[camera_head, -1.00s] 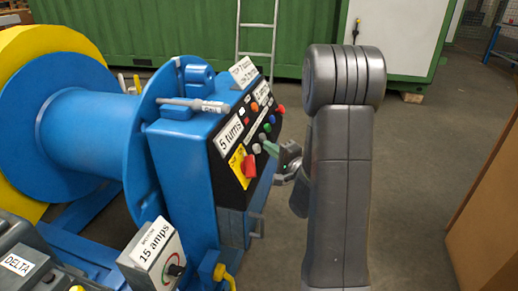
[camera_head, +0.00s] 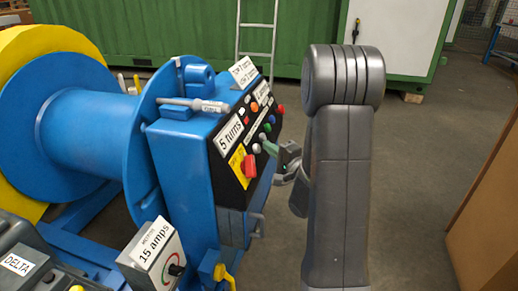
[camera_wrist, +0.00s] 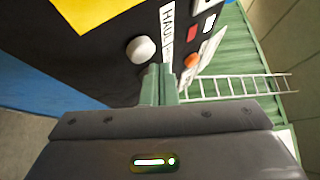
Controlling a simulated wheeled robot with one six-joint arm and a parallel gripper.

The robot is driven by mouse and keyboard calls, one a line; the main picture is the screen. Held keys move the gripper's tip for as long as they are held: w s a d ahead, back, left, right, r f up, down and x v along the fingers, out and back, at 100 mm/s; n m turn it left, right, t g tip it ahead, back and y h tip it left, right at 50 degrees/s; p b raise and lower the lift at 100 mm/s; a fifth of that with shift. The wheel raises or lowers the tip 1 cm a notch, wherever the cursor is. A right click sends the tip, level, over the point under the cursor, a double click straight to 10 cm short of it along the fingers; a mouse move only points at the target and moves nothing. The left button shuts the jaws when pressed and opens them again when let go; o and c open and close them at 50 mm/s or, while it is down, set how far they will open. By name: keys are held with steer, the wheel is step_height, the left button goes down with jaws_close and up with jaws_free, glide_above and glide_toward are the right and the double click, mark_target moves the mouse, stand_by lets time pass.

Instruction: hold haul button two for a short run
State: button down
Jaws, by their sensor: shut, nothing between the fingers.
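The control panel (camera_head: 232,193) is a black sloped face on a blue machine, with several coloured buttons and white labels. My gripper (camera_head: 270,148) is shut and empty, its green fingertips close to the panel's lower right. A pale round button (camera_head: 256,149) sits just left of the fingertips. In the wrist view, my gripper (camera_wrist: 158,84) points at the panel, right of the pale button (camera_wrist: 141,49) and below a label reading "HAUL" (camera_wrist: 168,28), partly cut by the view. I cannot tell whether the tips touch a button; they hide what is directly behind them.
A red switch on a yellow plate (camera_head: 249,166) is left of the fingers. The blue drum (camera_head: 88,127) and a "15 amps" meter box (camera_head: 153,254) stand left. A ladder (camera_head: 259,38) leans at the green container. Floor to the right is clear.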

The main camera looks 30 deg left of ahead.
steer(key=shift+a+f, duration=0.15)
steer(key=shift+a, duration=0.2)
steer(key=shift+s+a+f+b, duration=0.2)
steer(key=shift+a+f+b, duration=0.1)
steer(key=shift+a, duration=0.15)
stand_by(1.9)
steer(key=shift+d+r, duration=0.1)
steer(key=shift+r, duration=0.05)
stand_by(1.9)
steer(key=shift+w+d+r+p, duration=0.2)
steer(key=shift+d+r+p, duration=0.15)
steer(key=shift+d, duration=0.45)
steer(key=d, duration=0.1)
steer(key=d+r+p, duration=0.1)
steer(key=w+d+r+p, duration=0.1)
steer(key=d, duration=0.1)
steer(key=shift+d+r, duration=0.1)
